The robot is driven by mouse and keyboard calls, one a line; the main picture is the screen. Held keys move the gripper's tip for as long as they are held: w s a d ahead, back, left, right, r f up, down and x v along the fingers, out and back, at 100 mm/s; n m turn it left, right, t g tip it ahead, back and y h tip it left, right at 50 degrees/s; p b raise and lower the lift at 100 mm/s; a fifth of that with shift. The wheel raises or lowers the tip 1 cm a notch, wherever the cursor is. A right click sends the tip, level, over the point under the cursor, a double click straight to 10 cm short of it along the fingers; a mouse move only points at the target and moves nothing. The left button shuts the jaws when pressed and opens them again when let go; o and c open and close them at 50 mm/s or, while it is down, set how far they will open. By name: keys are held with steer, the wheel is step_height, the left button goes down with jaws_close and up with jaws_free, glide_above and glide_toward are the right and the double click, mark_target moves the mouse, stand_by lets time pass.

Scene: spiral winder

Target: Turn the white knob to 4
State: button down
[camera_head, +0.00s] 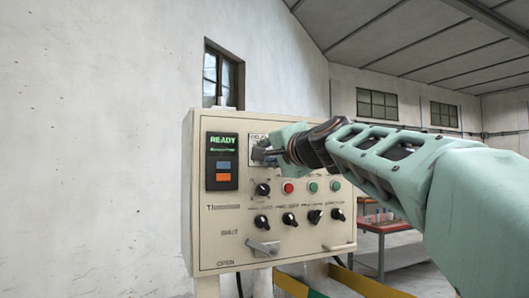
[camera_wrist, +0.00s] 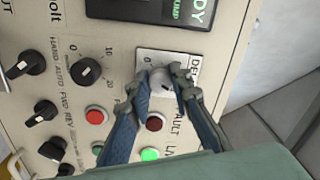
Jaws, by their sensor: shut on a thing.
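The white knob (camera_wrist: 159,84) sits on a white scale plate (camera_wrist: 170,62) on the control panel. In the wrist view the plate's lettering starts "DE" and a 0 shows; the rest of the scale is hidden by the fingers. I cannot read the number the knob points to. My gripper (camera_wrist: 161,80) is shut on the knob, one finger on each side. In the head view my gripper (camera_head: 268,153) is at the plate's lower part, right of the READY display, and hides the knob.
The cream control box (camera_head: 230,240) carries a READY display (camera_head: 222,142). Black knobs (camera_head: 262,189) and red (camera_head: 288,188) and green buttons lie close below my gripper. A lever (camera_head: 262,248) sticks out lower down. A red table (camera_head: 385,227) stands behind at right.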

steer(key=shift+m, duration=1.3)
steer(key=shift+m+p, duration=0.3)
steer(key=c, duration=1.7)
jaws_free()
steer(key=shift+c, duration=0.2)
steer(key=shift+r, duration=0.1)
